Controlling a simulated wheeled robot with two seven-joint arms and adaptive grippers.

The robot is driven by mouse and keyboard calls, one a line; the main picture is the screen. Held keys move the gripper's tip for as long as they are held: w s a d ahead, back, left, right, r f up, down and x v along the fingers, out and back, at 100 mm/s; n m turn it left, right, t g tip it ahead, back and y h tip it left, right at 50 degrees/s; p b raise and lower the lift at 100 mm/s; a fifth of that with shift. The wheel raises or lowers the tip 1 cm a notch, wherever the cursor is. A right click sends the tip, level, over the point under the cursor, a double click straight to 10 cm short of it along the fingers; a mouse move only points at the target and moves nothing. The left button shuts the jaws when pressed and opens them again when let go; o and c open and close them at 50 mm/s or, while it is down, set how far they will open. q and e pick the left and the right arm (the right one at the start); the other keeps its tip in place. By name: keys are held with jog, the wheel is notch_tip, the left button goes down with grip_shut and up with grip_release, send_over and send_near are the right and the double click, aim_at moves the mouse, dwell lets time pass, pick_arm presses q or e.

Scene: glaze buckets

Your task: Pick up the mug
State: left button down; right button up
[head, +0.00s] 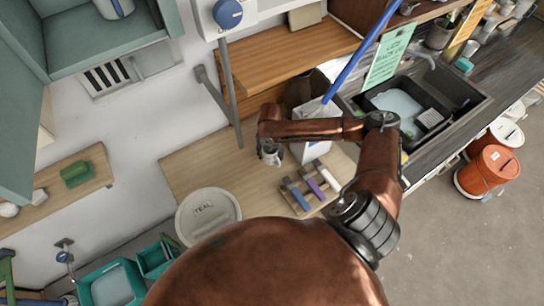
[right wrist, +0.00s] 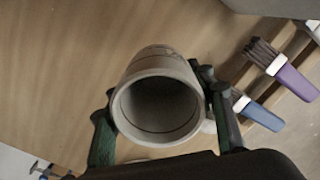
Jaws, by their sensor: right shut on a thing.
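The pale grey mug (right wrist: 158,62) sits between the fingers of my right gripper (right wrist: 154,88) in the right wrist view. Its round opening faces the camera, it looks empty inside, and part of its handle shows at the right. My right gripper is shut on the mug, with one finger on each side. In the head view the mug (head: 271,157) hangs below the right gripper (head: 268,148), over the wooden table; I cannot tell whether it touches the table. My left gripper is not in view.
On the wooden table (head: 195,165), a rack with blue, purple and white-handled brushes (head: 318,178) lies right of the mug. A white box (head: 310,150) stands behind it. The table's left part is clear.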

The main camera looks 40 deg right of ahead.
jog(key=s+a+r+b, duration=0.1)
jog(key=s+a+r, duration=0.5)
jog(key=a, duration=0.2)
jog(key=shift+s+a+b, duration=0.15)
jog(key=shift+a+b, duration=0.1)
jog(key=shift+b, duration=0.15)
